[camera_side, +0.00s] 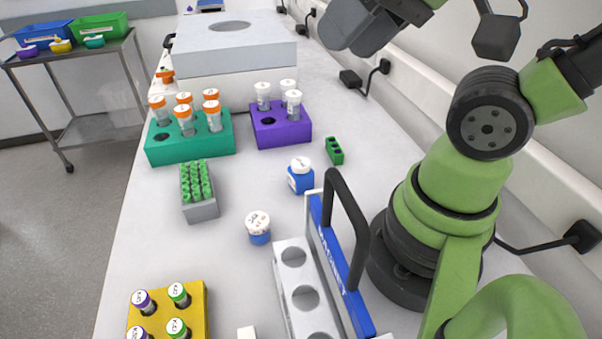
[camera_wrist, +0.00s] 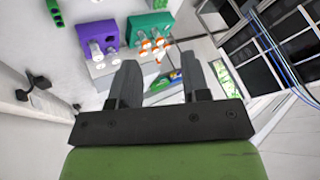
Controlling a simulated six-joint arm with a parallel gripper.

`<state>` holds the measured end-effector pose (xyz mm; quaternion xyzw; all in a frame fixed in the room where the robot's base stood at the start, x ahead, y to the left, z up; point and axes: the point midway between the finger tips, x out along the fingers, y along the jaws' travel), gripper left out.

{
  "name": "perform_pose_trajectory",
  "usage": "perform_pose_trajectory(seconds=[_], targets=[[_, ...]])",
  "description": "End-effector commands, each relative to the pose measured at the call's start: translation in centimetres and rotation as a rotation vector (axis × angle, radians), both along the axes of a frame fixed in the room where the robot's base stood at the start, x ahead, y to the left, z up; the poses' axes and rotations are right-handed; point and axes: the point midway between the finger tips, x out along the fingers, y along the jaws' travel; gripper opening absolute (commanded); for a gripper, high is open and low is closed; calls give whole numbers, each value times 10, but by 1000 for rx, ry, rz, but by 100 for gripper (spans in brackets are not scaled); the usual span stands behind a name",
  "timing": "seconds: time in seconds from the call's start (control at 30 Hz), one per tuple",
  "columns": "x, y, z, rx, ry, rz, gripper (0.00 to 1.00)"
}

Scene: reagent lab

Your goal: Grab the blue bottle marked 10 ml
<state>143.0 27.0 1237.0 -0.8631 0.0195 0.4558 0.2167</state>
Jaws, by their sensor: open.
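Two small bottles with white caps and blue lower parts stand upright on the white bench in the side view. One blue bottle (camera_side: 301,179) is just above the rack with the black handle. The other blue bottle (camera_side: 258,237) is lower and to the left, partly clear above its blue part. Their cap markings are too small to read for certain. My gripper (camera_wrist: 160,82) is open in the wrist view, with nothing between its fingers. It is apart from both bottles, and neither bottle can be made out in the wrist view.
A white and blue rack with a black handle (camera_side: 349,228) stands beside the bottles. A teal rack (camera_side: 187,149) and a purple rack (camera_side: 279,136) hold capped tubes. A grey block of green tubes (camera_side: 202,211), a small green rack (camera_side: 334,151) and a yellow rack (camera_side: 196,302) also stand there.

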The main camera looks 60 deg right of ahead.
Motion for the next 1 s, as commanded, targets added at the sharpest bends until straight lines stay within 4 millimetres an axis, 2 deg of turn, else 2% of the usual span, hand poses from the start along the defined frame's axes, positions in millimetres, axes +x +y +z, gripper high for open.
perform_pose_trajectory(seconds=[0.17,0.3,0.57,0.67,0.87,1.0], targets=[[0,0,0,0,0,0,45],[0,0,0,0,0,0,74],[1,0,0,-1,2,-1,74],[7,-3,-3,-7,27,-12,74],[44,-20,-25,-49,175,-73,74],[74,-39,-56,-79,303,-119,74]])
